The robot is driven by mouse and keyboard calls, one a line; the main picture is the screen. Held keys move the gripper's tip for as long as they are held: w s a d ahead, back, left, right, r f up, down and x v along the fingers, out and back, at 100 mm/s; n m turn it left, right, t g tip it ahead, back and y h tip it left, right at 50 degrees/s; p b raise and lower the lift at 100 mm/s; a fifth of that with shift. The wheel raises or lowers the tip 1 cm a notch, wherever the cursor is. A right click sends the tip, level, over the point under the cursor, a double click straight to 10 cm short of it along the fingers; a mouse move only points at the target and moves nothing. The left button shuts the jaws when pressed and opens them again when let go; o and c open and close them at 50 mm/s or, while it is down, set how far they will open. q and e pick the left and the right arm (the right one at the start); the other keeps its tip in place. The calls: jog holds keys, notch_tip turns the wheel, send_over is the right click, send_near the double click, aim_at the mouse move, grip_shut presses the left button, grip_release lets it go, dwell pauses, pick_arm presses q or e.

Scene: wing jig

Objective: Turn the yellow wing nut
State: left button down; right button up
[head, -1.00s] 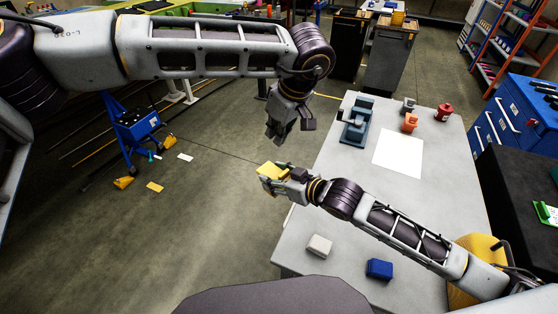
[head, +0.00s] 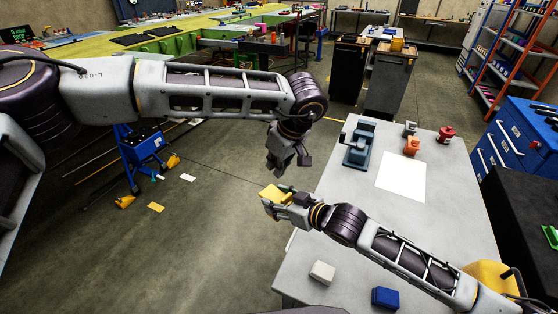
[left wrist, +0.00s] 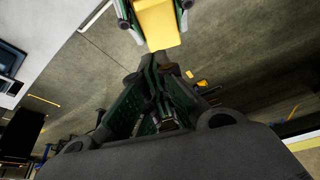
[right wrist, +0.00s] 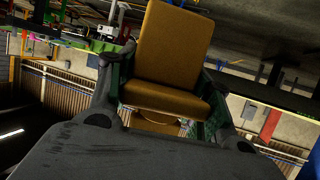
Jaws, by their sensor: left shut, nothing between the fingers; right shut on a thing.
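A yellow block-like piece (head: 273,194) is held in the jaws of my right gripper (head: 278,200), beyond the left edge of the grey table. It fills the middle of the right wrist view (right wrist: 170,55) and shows at the top of the left wrist view (left wrist: 158,22). I cannot tell whether it is the wing nut. No other yellow wing nut can be made out. My left gripper (head: 281,166) points down, just above and apart from the piece in the head view. Its fingers are together and empty in the left wrist view (left wrist: 167,62).
The grey table (head: 345,240) bears a blue-grey vise (head: 359,148), a white sheet (head: 401,177), an orange part (head: 411,146), a red can (head: 446,135), a white block (head: 322,271) and a blue block (head: 385,297). A blue stand (head: 145,148) is at left. The yellow-green wing (head: 170,35) lies behind.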

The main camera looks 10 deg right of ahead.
aim_at(286, 200)
pick_arm(q)
jog(key=x, duration=0.5)
jog(key=shift+a+f, duration=0.1)
jog(key=shift+f, duration=0.25)
jog(key=shift+s+d+f, duration=0.1)
jog(key=shift+d+f, duration=0.1)
jog(key=shift+f, duration=0.05)
jog(key=shift+s+d, duration=1.05)
jog(key=shift+s, duration=0.3)
jog(key=shift+m, duration=0.3)
jog(key=shift+w+d+m+h, duration=0.1)
jog(key=shift+d+m+h, duration=0.1)
jog(key=shift+m, duration=0.45)
jog(key=shift+d+m+h, duration=0.2)
jog(key=shift+m, duration=0.45)
jog(key=shift+d+m+t+h, duration=0.15)
jog(key=shift+m+t+h, duration=0.3)
jog(key=shift+m, duration=0.95)
jog(key=shift+a, duration=0.3)
jog(key=shift+s+a, duration=0.3)
jog(key=shift+a, duration=0.1)
